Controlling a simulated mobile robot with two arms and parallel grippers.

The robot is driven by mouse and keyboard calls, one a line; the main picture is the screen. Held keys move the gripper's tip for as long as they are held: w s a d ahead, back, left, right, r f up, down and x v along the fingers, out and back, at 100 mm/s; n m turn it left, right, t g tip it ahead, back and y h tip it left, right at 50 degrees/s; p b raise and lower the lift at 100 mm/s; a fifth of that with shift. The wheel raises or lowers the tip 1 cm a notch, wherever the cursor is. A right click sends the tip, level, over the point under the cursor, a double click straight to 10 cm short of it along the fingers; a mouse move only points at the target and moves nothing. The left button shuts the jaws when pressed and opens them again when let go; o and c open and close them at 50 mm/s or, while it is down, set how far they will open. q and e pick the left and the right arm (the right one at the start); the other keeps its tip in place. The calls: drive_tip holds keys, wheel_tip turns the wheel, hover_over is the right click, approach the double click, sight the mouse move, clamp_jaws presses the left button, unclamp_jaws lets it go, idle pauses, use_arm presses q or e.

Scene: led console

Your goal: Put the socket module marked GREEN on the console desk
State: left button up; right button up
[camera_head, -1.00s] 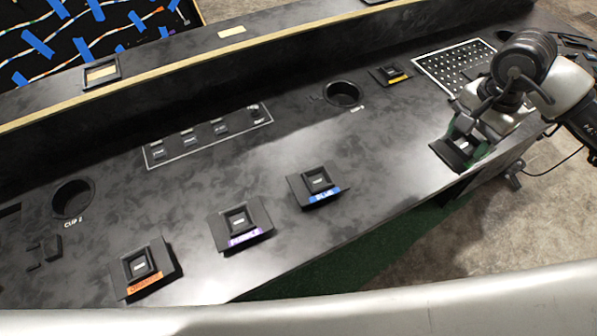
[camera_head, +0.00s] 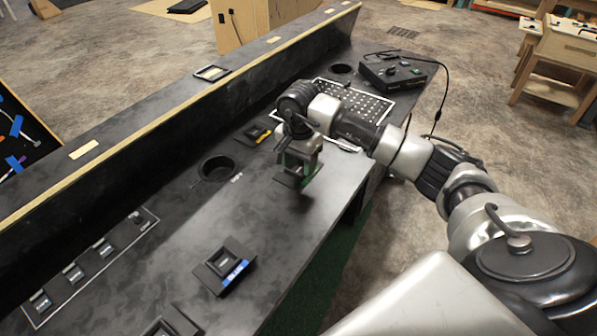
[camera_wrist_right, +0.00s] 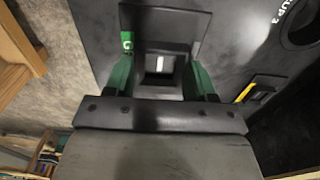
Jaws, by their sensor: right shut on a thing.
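The black socket module with a green label (camera_wrist_right: 150,28) is in the jaws of my right gripper (camera_wrist_right: 162,72) in the right wrist view. Only a letter G shows of its label; a green finger hides the rest. In the head view my right gripper (camera_head: 298,172) points down over the black console desk (camera_head: 300,232), near its front edge, with the module (camera_head: 288,181) at its fingertips. I cannot tell whether the module touches the desk. My left gripper is out of view.
A blue-labelled module (camera_head: 225,268) lies nearer on the desk, and a yellow-labelled one (camera_head: 257,134) lies beyond the gripper. A round cup hole (camera_head: 217,168) is to the left. A dotted panel (camera_head: 352,98) and a black control box (camera_head: 395,72) are farther along.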

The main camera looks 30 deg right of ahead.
sight(299, 170)
wheel_tip(299, 170, down, 4)
drive_tip(key=shift+r, duration=0.1)
drive_tip(key=shift+f, duration=0.3)
drive_tip(key=o, duration=0.9)
drive_tip(key=shift+r, duration=0.1)
drive_tip(key=shift+o, duration=0.2)
drive_tip(key=shift+r, duration=0.2)
wheel_tip(299, 170, up, 12)
